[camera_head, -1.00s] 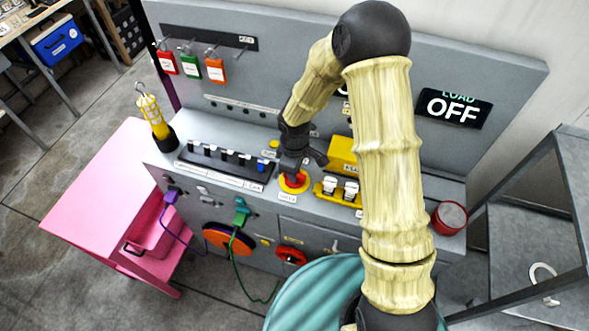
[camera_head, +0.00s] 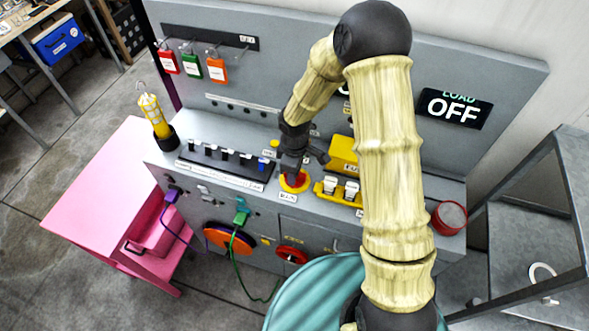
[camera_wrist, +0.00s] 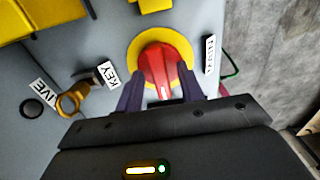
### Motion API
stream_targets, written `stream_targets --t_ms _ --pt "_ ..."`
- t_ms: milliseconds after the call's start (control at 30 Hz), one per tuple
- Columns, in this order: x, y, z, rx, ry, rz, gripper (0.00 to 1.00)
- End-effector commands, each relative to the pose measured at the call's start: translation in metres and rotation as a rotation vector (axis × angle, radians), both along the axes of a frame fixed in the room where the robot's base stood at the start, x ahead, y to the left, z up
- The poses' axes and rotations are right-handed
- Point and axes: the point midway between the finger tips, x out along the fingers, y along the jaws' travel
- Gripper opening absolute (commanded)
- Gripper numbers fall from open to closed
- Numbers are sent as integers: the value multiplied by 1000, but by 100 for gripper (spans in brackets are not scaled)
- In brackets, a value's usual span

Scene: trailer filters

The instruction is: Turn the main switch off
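The main switch appears to be a red rotary knob (camera_wrist: 163,68) on a round yellow plate (camera_wrist: 137,44). In the head view the red knob (camera_head: 294,180) sits on the grey console, partly hidden below my gripper (camera_head: 298,166). In the wrist view my gripper (camera_wrist: 162,88) has one dark finger on each side of the knob's near end. The fingers are spread apart, and firm contact cannot be made out. The knob's white mark points toward my gripper. A wall sign (camera_head: 454,108) reads "LOAD OFF".
A brass key-like part (camera_wrist: 72,100) stands beside the knob, near "KEY" and "LIVE" labels. A yellow block with white switches (camera_head: 340,190) is right of the knob; a black switch row (camera_head: 225,165) is left. A red cup (camera_head: 449,217) stands at the console's right end.

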Motion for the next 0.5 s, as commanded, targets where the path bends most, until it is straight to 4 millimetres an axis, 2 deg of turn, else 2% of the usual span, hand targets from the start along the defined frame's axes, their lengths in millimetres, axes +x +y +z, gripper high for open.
stream_targets --t_ms 167,267,500 --pt "0 -1 5 -1 0 -2 38" --pt "1 0 17 0 -2 -3 38" --pt "1 -1 61 1 -4 -3 38"
